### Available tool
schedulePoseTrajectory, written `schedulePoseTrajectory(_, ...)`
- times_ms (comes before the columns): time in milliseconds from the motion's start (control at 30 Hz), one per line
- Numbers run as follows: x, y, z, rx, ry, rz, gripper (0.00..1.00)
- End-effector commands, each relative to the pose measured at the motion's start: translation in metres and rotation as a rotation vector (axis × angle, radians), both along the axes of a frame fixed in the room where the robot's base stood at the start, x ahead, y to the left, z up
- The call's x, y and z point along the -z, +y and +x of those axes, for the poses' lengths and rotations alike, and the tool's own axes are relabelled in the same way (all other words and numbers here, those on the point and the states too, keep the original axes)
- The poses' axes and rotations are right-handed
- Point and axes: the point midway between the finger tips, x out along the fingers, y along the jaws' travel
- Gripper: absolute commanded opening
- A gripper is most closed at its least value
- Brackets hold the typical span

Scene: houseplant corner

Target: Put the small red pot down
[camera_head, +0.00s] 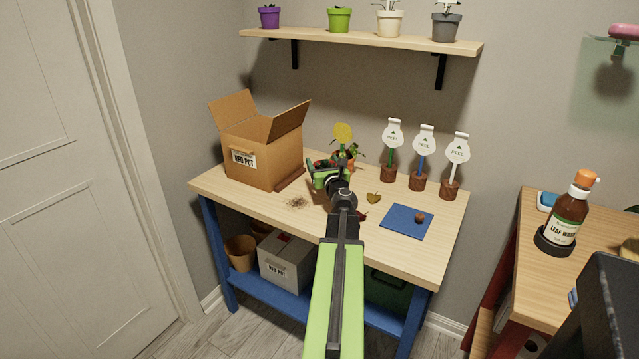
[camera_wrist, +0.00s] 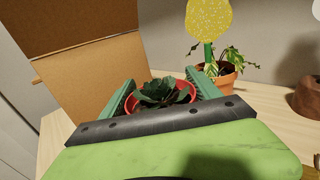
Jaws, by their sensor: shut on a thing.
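The small red pot (camera_wrist: 187,92) holds a dark leafy plant and sits between the two green fingers of my gripper (camera_wrist: 160,92) in the wrist view. My gripper is shut on it. In the head view my gripper (camera_head: 327,177) is over the middle of the wooden workbench (camera_head: 245,200), with the pot mostly hidden by my arm. I cannot tell whether the pot's base touches the bench top.
An open cardboard box (camera_head: 262,160) labelled "RED POT" stands to the left. A terracotta pot (camera_wrist: 224,80) with a trailing plant and yellow round marker is just behind, right. Labelled stakes (camera_head: 424,160) stand farther right. A blue mat (camera_head: 400,222) lies at front right.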

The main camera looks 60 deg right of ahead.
Motion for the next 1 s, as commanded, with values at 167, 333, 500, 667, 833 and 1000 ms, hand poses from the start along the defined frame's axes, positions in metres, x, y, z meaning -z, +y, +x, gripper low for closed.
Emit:
schedulePoseTrajectory(167,0.007,0.0,0.0,0.001,0.0,0.0,0.22)
schedulePoseTrajectory(333,0.039,0.0,0.0,0.001,0.0,0.0,0.22)
schedulePoseTrajectory(500,0.04,0.0,-0.001,0.002,-0.001,-0.001,0.22)
schedulePoseTrajectory(667,0.04,0.0,-0.001,0.002,0.0,0.0,0.22)
schedulePoseTrajectory(833,0.042,0.0,-0.001,0.002,0.0,0.0,0.8)
schedulePoseTrajectory(1000,0.042,0.0,-0.001,0.002,0.0,0.0,0.94)
